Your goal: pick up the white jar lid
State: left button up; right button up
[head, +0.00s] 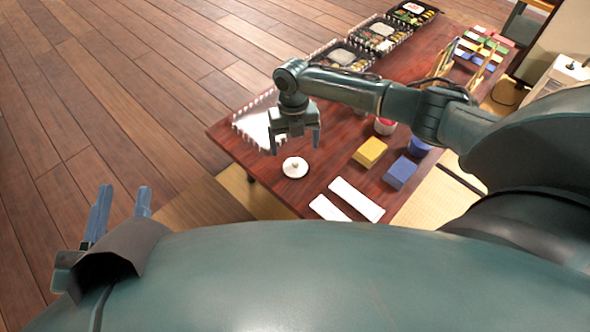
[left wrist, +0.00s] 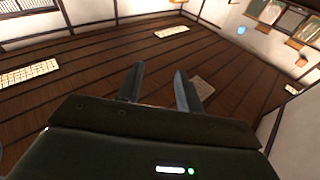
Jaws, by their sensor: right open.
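The white jar lid (head: 295,167) is a round disc with a small pinkish knob on top. It lies on the dark red wooden table (head: 318,158) near its left front edge in the head view. My right gripper (head: 295,145) is open and empty, pointing down just above and behind the lid, apart from it as far as I can tell. My left gripper (head: 122,200) is far to the left, away from the table, with its fingers apart. The left wrist view also shows its two parted fingers (left wrist: 160,88) with nothing between them.
A clear tray (head: 255,122) lies behind the lid. Yellow (head: 370,152) and blue (head: 399,172) blocks stand to the right, with white strips (head: 357,199) in front. A red-and-white jar (head: 384,126) and several filled lunch boxes (head: 382,38) stand further back. Wooden floor lies left.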

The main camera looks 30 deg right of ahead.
jog(key=shift+f, duration=0.65)
jog(key=shift+s+a+f+b, duration=0.1)
jog(key=shift+s+f+b, duration=0.15)
jog(key=shift+f+b, duration=0.35)
jog(key=shift+s+a+f+b, duration=0.1)
jog(key=shift+s+f+b, duration=0.2)
jog(key=shift+f, duration=0.35)
notch_tip(320, 180, down, 2)
jog(key=shift+b, duration=0.55)
jog(key=shift+f, duration=0.15)
pick_arm(q)
jog(key=r, duration=0.1)
jog(key=w+r+m+t+h, duration=0.1)
jog(key=shift+r+m+t+h, duration=0.3)
pick_arm(e)
jog(key=shift+c, duration=0.3)
pick_arm(q)
jog(key=shift+a, duration=0.1)
pick_arm(e)
jog(key=c, duration=1.1)
